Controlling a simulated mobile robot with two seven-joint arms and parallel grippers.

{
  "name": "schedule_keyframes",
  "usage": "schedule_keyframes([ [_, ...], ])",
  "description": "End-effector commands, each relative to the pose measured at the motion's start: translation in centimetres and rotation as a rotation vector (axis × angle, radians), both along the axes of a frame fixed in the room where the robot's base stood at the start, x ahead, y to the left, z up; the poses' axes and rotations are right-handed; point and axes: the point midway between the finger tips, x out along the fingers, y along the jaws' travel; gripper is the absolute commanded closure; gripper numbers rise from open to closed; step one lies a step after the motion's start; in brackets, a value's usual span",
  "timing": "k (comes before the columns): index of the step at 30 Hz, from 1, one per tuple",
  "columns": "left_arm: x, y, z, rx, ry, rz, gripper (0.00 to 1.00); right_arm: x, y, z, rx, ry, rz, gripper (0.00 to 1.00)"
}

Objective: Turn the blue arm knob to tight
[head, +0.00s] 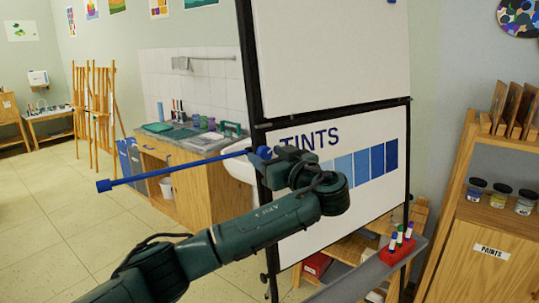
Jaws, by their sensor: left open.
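The blue arm (175,170) is a long thin bar. It sticks out to the left from the black-framed board, with a blue square end at its far left. The blue knob (265,152) sits at the bar's right end, on the board frame's left upright. My left gripper (272,158) is open at the knob, with its dark fingers close around or beside it. I cannot tell whether they touch it. The gripper body and wrist cover part of the board behind. Any tight mark on the knob is too small to see. My right gripper is not in view.
The board (385,190) carries a TINTS chart with blue swatches. A grey tray (350,285) below it holds a red marker block (397,250). A sink counter (200,170) stands behind, and a wooden paint shelf (490,225) at right. The floor at left is clear.

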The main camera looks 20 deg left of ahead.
Motion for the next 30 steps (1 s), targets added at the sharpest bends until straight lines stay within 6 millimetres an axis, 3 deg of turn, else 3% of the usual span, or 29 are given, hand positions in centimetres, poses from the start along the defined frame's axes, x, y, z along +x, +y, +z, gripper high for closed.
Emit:
schedule_keyframes([
  [3,-0.01,0.0,0.0,0.0,0.0,0.0,0.49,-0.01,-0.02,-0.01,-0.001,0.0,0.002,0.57],
  [19,-0.03,-0.02,0.0,0.001,0.001,0.001,0.92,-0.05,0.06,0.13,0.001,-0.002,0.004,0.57],
  [30,-0.09,-0.01,-0.33,0.036,0.047,-0.011,0.92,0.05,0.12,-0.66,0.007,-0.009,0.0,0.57],
])
